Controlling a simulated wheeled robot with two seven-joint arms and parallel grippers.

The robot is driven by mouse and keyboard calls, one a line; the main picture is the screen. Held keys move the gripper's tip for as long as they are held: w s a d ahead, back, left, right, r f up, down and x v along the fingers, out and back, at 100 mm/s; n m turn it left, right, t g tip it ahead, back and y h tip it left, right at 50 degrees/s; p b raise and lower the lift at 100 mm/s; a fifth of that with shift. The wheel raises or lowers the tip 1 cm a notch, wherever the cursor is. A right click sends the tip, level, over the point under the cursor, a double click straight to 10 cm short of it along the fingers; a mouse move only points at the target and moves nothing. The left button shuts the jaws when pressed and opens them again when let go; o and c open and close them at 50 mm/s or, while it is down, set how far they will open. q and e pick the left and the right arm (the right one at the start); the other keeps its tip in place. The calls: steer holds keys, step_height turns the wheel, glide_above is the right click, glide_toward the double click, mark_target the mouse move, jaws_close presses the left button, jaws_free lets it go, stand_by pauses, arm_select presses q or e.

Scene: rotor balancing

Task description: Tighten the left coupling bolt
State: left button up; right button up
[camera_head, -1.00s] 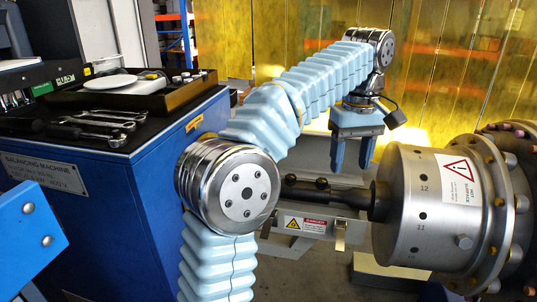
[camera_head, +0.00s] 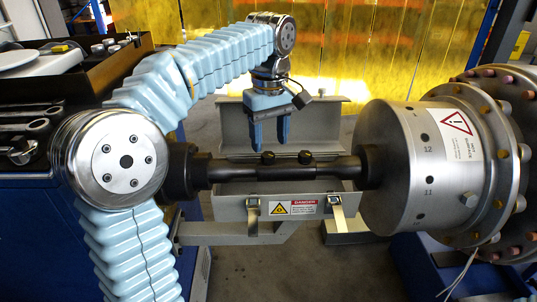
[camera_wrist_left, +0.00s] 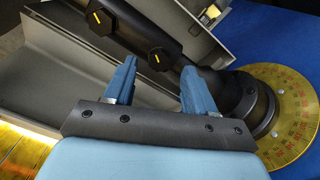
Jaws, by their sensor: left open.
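The coupling shaft (camera_head: 235,172) is a dark bar running across to the steel rotor drum (camera_head: 400,165). Two black bolts stand on it: the left coupling bolt (camera_head: 268,157) and the right bolt (camera_head: 305,157). My left gripper (camera_head: 269,137) is open and empty, fingers pointing down, above or just behind the left bolt. In the left wrist view, the left bolt (camera_wrist_left: 157,58) shows between the open fingertips (camera_wrist_left: 158,68), with a yellow line on its head. The other bolt (camera_wrist_left: 101,20) lies up and left. Contact with the left bolt cannot be told. My right gripper is out of view.
A grey open guard trough (camera_head: 230,208) with a danger label (camera_head: 293,207) and latches surrounds the shaft. A yellow graduated disc (camera_wrist_left: 297,115) sits at the shaft's end in the left wrist view. Wrenches (camera_head: 40,122) lie at the left. The drum flange (camera_head: 490,150) stands at the right.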

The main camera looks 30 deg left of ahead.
mark_target(270, 156)
arm_select(q)
steer(key=shift+f, duration=1.85)
jaws_close()
